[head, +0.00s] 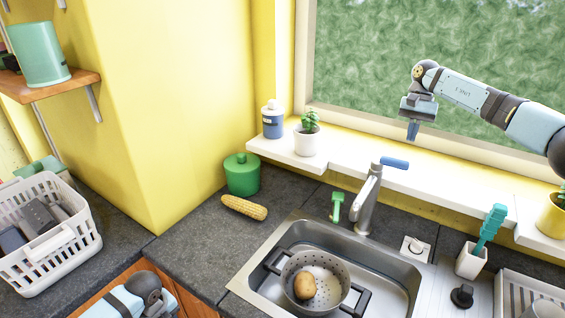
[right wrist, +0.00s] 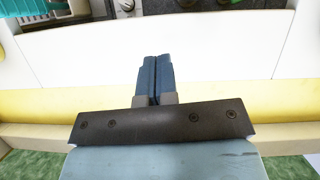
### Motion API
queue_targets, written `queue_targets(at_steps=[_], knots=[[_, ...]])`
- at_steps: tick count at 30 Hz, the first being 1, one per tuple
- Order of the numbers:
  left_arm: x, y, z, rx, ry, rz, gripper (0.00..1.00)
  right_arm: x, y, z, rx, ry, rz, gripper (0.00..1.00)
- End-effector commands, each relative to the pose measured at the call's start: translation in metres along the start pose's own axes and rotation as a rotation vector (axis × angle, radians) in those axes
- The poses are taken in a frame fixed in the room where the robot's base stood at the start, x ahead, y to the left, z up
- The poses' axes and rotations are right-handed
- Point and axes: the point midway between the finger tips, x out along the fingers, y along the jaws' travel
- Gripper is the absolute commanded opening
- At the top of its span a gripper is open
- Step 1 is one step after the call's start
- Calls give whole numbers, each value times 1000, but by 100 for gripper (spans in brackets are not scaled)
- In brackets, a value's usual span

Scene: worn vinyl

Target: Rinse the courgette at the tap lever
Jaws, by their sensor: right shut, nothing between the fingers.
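The tap (head: 368,203) stands behind the sink, with its blue lever (head: 394,162) at the top. My right gripper (head: 412,131) hangs above the white window sill, up and to the right of the lever in the picture, apart from it. Its blue fingers (right wrist: 155,75) are shut together with nothing between them. I cannot make out a courgette in either view. A grey colander (head: 290,272) sits in the sink (head: 392,268) with a brown potato (head: 305,285) in it. Part of my left arm shows at the bottom left; its gripper is out of view.
A corn cob (head: 244,207) lies on the dark counter near a green lidded pot (head: 241,174). A soap bottle (head: 272,121) and potted plant (head: 308,137) stand on the sill. A brush holder (head: 471,261) is right of the sink. A white basket (head: 62,244) stands left.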

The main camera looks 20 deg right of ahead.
Motion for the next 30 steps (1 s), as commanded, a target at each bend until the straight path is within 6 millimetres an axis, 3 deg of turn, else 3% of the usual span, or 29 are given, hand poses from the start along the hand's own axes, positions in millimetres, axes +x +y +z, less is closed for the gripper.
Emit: queue_targets(at_steps=[4, 13, 30], knots=[[-11, 0, 0, 0, 0, -1, 0, 30, 1, 2, -1, -3, 3, 0], [-24, 0, 0, 0, 0, -1, 0, 41, 0, 34, -1, 0, 1, 0], [-22, 0, 0, 0, 0, -1, 0, 49, 2, 44, 50, -1, -21, 0]])
